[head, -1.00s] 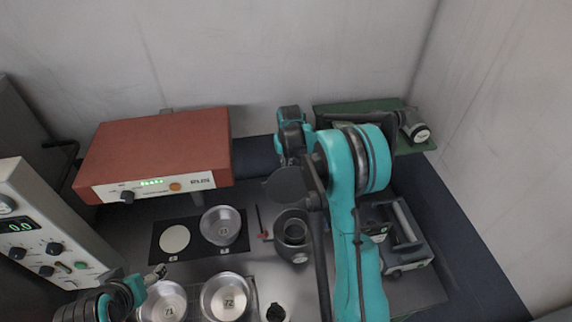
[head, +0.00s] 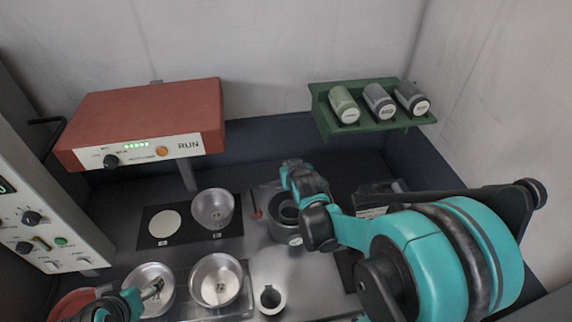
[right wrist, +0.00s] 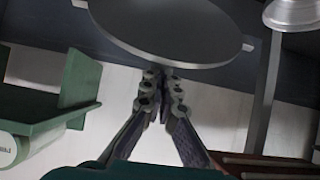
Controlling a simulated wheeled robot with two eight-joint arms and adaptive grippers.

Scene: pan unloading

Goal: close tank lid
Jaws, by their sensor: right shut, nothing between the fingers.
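The dark grey tank (head: 284,232) stands in the middle of the bench, its dark round mouth partly behind my right gripper. The lid (right wrist: 175,30) is a large grey disc at the top of the right wrist view. In the head view it is mostly hidden by my right gripper, so I cannot tell its exact tilt. My right gripper (head: 288,168) is over the tank's far side; its fingers (right wrist: 162,88) are shut and empty, tips close to the disc's edge; contact is unclear. My left gripper (head: 152,290) is over a metal pan (head: 164,304); its opening is too small to judge.
Another pan (head: 238,290) stands at the front and a third (head: 228,210) on a black mat (head: 190,240). A red-topped unit (head: 140,115) is at the back left. A green rack (head: 325,118) with bottles (head: 380,102) hangs at the back right. A small cup (head: 270,300) stands in front.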

